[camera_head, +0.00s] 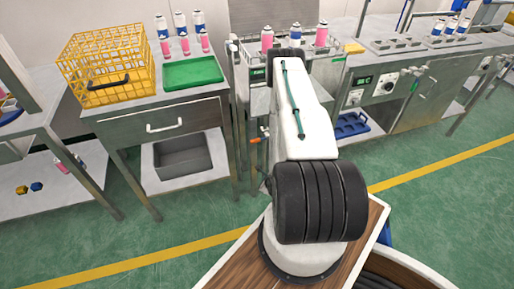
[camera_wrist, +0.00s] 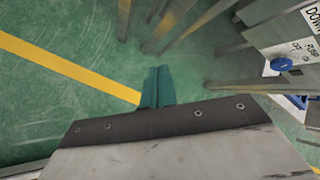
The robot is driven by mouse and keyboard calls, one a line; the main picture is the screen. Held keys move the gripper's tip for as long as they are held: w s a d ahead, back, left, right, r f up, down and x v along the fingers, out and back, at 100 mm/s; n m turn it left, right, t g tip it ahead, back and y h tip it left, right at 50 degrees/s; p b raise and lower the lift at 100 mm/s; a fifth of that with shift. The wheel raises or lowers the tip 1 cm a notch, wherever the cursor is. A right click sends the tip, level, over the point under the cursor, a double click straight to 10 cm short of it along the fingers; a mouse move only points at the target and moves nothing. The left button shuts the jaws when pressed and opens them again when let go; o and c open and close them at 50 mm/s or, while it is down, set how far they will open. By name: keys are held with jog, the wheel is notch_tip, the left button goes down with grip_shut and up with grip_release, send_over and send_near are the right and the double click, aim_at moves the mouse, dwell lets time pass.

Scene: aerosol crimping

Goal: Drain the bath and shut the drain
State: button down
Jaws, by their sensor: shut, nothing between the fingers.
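A steel unit (camera_head: 325,70) with an upright back panel and pink-and-white cans on it stands at the top middle of the head view; it looks like the bath, but its inside is hidden. A small orange handle (camera_head: 255,140) sits low at its left front, perhaps the drain valve; its setting is too small to tell. My arm covers much of the unit's front and hides my gripper there. In the wrist view, my gripper (camera_wrist: 158,74) shows as teal fingers, shut and empty, over the green floor. No drain handle is clear in that view.
A table at left holds a yellow wire basket (camera_head: 108,62), a green tray (camera_head: 192,72) and cans. A steel cabinet (camera_head: 405,98) with a display and knobs stands at right. In the wrist view, a blue knob (camera_wrist: 282,64) is at right.

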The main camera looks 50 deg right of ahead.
jog(key=w+d+r+m+t+h, duration=0.35)
jog(key=r+m+t, duration=0.2)
jog(key=m, duration=0.25)
jog(key=shift+g, duration=0.45)
jog(key=x, duration=0.9)
jog(key=shift+w+d+r, duration=0.1)
jog(key=shift+w+r, duration=0.05)
jog(key=shift+w, duration=0.35)
jog(key=shift+w+r, duration=0.15)
jog(key=shift+r, duration=1.8)
